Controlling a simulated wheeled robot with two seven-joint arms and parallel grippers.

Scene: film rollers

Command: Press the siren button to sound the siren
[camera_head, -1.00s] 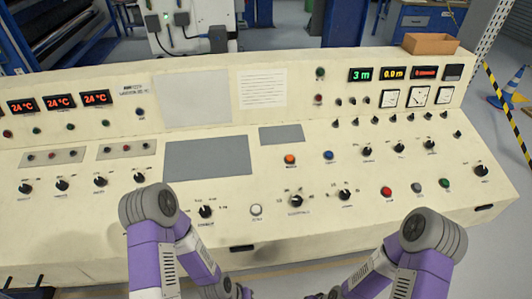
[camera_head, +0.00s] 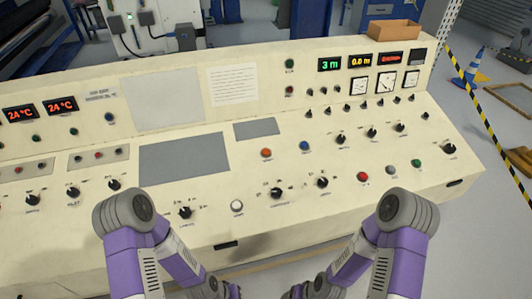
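A cream control console (camera_head: 330,220) stretches across the view in front of me. A white button (camera_head: 237,206) sits near its front edge, with an unreadable label below it. Other buttons are orange (camera_head: 266,153), blue (camera_head: 304,146), red (camera_head: 363,177), grey (camera_head: 390,170) and green (camera_head: 416,163). Their labels are too small to read, so I cannot tell which is the siren button. My two purple and grey arms show at the bottom left and bottom right, apart from the buttons. Both grippers are out of view below the frame.
Black rotary knobs (camera_head: 277,193) stand between the buttons. The raised back panel holds displays (camera_head: 329,64), gauges (camera_head: 386,84) and a paper sheet (camera_head: 232,85). A cardboard box (camera_head: 394,30) sits on top.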

